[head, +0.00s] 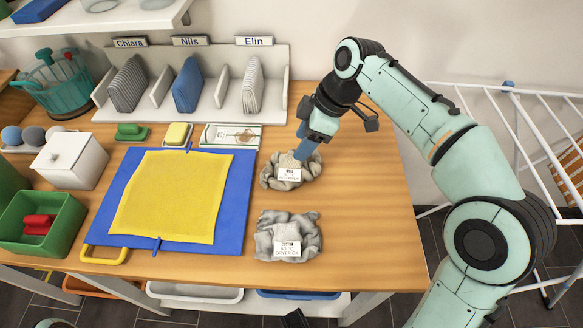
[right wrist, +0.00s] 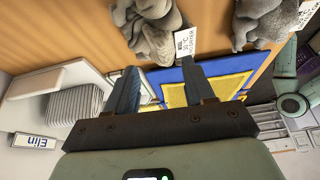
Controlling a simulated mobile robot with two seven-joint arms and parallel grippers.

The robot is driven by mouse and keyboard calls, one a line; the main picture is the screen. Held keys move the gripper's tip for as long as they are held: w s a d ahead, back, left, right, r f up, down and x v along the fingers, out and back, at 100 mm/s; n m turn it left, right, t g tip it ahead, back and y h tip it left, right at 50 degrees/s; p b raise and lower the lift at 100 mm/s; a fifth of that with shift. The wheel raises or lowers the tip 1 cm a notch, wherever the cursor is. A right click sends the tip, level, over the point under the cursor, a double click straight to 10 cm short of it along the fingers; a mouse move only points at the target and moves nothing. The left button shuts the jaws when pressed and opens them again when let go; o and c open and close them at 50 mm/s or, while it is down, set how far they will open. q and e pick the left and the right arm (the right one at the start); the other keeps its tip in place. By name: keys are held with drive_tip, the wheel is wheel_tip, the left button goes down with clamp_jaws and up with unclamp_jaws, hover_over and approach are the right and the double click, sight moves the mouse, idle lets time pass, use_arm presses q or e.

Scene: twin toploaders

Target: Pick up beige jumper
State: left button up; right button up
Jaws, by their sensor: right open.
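The beige jumper (head: 270,177) lies crumpled on the wooden table, right of the blue board, with a white tag that seems to read wool, 30 °C. It also shows in the right wrist view (right wrist: 150,35), just beyond the fingertips. My right gripper (head: 304,153) reaches down over the jumper's back edge in the head view and hides part of it. In the right wrist view the blue fingers (right wrist: 160,72) stand apart with nothing gripped between them; I cannot tell whether they touch the cloth.
A grey crumpled garment (head: 270,238) with a cotton tag lies just in front of the jumper. A yellow cloth (head: 175,195) lies on a blue board (head: 240,185) to the left. A white rack (head: 271,100) stands behind. The table's right side is clear; a white drying rack stands beyond.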

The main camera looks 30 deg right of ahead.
sight(291, 165)
drive_tip(key=x, duration=0.2)
drive_tip(key=b+x, duration=0.1)
drive_tip(key=x, duration=0.1)
drive_tip(key=shift+a+f, duration=0.25)
drive_tip(key=shift+a, duration=0.1)
drive_tip(key=shift+c, duration=0.3)
clamp_jaws()
drive_tip(key=shift+r, duration=0.1)
drive_tip(key=shift+r, duration=0.15)
